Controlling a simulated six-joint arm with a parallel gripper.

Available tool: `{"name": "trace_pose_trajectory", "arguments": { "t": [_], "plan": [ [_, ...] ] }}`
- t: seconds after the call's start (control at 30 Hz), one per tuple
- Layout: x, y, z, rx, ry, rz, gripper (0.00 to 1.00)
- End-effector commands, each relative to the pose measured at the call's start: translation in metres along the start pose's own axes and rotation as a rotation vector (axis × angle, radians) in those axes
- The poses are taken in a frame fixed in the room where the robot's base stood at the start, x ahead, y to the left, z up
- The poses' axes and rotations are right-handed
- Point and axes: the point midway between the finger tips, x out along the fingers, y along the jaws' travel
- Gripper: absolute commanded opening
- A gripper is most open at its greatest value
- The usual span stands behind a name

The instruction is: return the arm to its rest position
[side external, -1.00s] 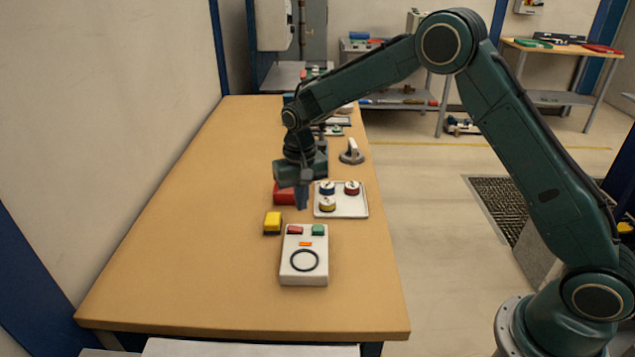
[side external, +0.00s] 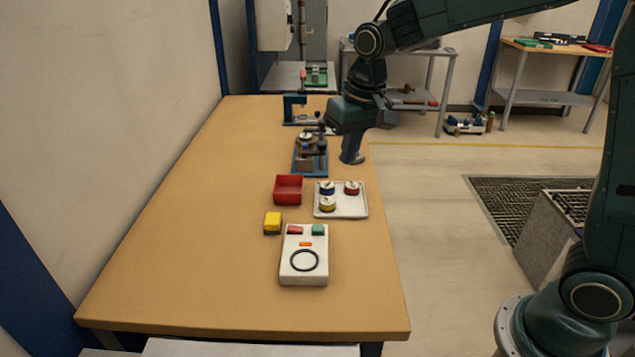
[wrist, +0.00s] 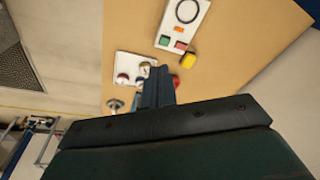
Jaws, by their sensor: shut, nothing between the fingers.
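My gripper (side external: 352,155) hangs above the bench's right edge in the side external view, beyond the white tray and clear of the objects nearer the camera. Its fingers are together with nothing between them, and they also show in the wrist view (wrist: 157,88), pointing down at the bench. My arm is raised and reaches in from the upper right. The grey knob seen earlier near this spot is hidden behind my gripper in the side view, but a grey round piece (wrist: 115,104) shows in the wrist view.
On the bench (side external: 190,270) stand a white meter box (side external: 304,272), a yellow block (side external: 272,220), a red bin (side external: 288,190), a white tray (side external: 355,208) with round pieces, a blue fixture (side external: 311,168) and a blue clamp frame (side external: 291,110). The bench's left and front are clear.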

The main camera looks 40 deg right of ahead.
Motion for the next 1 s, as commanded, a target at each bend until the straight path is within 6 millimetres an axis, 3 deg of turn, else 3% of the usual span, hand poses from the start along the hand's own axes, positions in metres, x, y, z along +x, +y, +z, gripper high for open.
{"name": "trace_pose_trajectory", "arguments": {
  "t": [0.2,0.5,1.0],
  "plan": [
    [-0.039,0.016,0.035,-0.039,0.058,-0.013,0.0],
    [-0.075,0.036,0.089,-0.093,0.134,-0.023,0.0],
    [-0.096,0.067,0.183,-0.184,0.262,-0.026,0.0]
  ]
}}
